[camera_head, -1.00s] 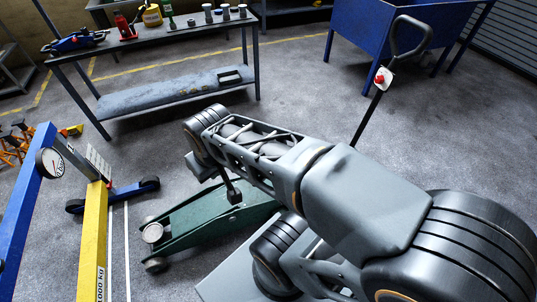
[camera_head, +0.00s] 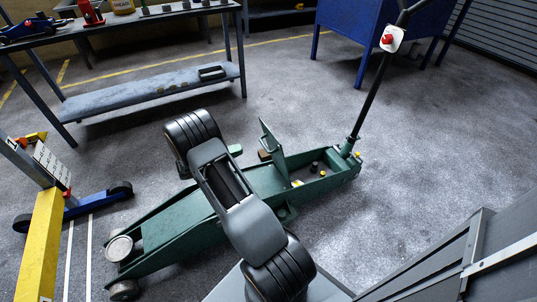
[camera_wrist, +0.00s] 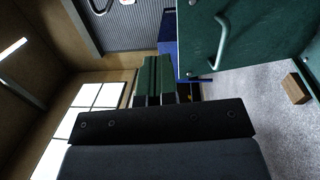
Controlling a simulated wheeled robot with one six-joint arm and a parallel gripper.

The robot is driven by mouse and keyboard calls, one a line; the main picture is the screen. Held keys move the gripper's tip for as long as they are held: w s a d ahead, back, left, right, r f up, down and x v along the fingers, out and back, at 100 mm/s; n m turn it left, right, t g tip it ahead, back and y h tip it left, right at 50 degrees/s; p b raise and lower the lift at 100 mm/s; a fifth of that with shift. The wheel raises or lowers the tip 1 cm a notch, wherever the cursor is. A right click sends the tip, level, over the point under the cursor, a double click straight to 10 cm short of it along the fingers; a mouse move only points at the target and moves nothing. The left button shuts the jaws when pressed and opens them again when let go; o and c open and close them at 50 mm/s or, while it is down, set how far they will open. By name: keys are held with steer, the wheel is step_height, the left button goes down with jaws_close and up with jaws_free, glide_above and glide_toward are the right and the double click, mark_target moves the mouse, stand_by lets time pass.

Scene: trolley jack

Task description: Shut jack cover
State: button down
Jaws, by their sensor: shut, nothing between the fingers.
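The green trolley jack (camera_head: 170,225) lies across the floor in the head view, its rear tray open. In the wrist view the cover (camera_wrist: 245,50) is a large green plate with a bar handle (camera_wrist: 222,45), to the right of my fingers. My gripper (camera_wrist: 158,60) is shut and empty, its green fingers together and apart from the cover. In the head view my arm hides most of the gripper and part of the jack.
A brown block (camera_wrist: 296,88) is by the cover. The jack's black handle (camera_head: 371,95) rises at the right rear. A yellow post (camera_head: 40,245) and blue leg (camera_head: 98,200) stand at left. A workbench (camera_head: 150,85) is behind; floor between is clear.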

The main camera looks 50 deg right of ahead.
step_height(320, 180, down, 5)
steer(key=w+h+b, duration=0.1)
steer(key=h, duration=0.1)
steer(key=b, duration=0.3)
glide_toward(274, 137)
steer(key=x, duration=0.5)
steer(key=shift+s+d, duration=0.2)
steer(key=shift+s, duration=0.2)
steer(key=shift+x, duration=0.95)
steer(key=shift+r, duration=0.1)
